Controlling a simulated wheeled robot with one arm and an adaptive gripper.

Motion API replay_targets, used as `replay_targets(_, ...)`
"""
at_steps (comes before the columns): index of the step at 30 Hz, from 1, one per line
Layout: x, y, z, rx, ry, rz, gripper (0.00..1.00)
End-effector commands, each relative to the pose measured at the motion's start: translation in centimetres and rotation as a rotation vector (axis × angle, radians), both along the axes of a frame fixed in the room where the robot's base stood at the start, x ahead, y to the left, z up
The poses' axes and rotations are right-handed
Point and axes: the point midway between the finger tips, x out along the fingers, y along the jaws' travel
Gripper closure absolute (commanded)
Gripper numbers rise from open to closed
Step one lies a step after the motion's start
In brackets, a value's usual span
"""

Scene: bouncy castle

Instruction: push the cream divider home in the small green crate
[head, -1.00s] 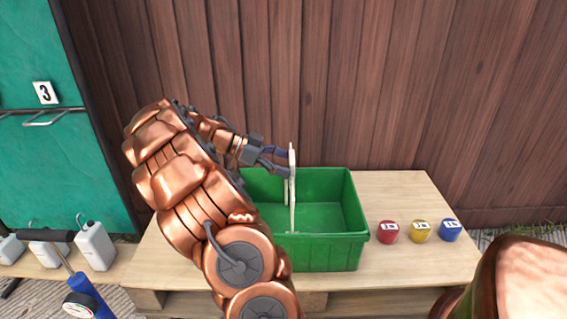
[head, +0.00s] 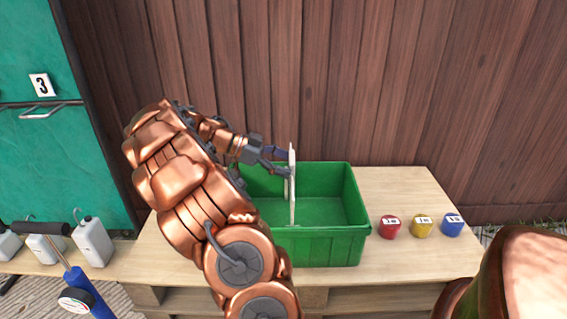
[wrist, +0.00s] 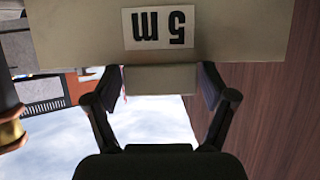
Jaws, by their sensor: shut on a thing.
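The small green crate (head: 335,246) stands on the pallet-wood table. The cream divider (head: 292,205) is upright, seen nearly edge-on, inside the crate's outline near its middle, with its top above the rim. I cannot tell how deep its lower edge sits. My gripper (head: 283,162) is shut on the divider's upper part from the left. In the wrist view my gripper (wrist: 160,88) has a finger on each side of a cream tab of the divider (wrist: 80,38), which carries an upside-down "5 m" label. My arm hides the crate's left part.
Red (head: 389,227), yellow (head: 422,226) and blue (head: 452,225) labelled round things stand right of the crate. White jugs (head: 93,241) and a blue pump (head: 85,290) are at left. A wooden wall (head: 400,80) rises behind; the table's back right is clear.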

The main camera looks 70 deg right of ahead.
Motion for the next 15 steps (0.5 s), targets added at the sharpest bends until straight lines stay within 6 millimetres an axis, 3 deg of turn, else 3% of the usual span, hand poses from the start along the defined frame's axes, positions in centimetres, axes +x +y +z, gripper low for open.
replay_targets(15, 0.0, 0.0, -1.4, 0.000, 0.000, 0.000, 0.58)
